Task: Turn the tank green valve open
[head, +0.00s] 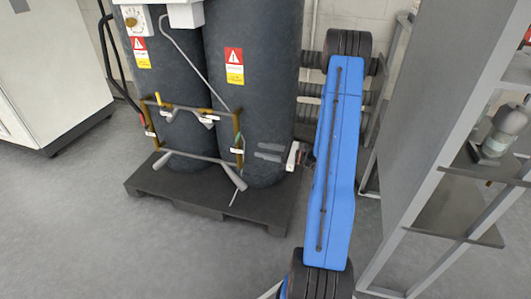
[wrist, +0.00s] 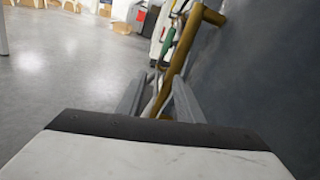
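The green valve handle (wrist: 167,40) shows in the wrist view, upright beside a brass pipe (wrist: 181,58), ahead of my gripper (wrist: 158,95). The two grey fingers are apart with nothing held between them; the pipe shows beyond the gap. In the head view my gripper (head: 269,152) is in front of the right dark tank (head: 244,65), pointing left toward the brass pipework (head: 238,128). The green handle is too small there to make out clearly.
The left tank (head: 168,75) and right tank stand on a black pallet (head: 210,203). A yellow handle (head: 158,99) and a red handle (head: 141,118) are on the left pipework. A grey shelf unit (head: 440,215) stands at right. Floor at front left is clear.

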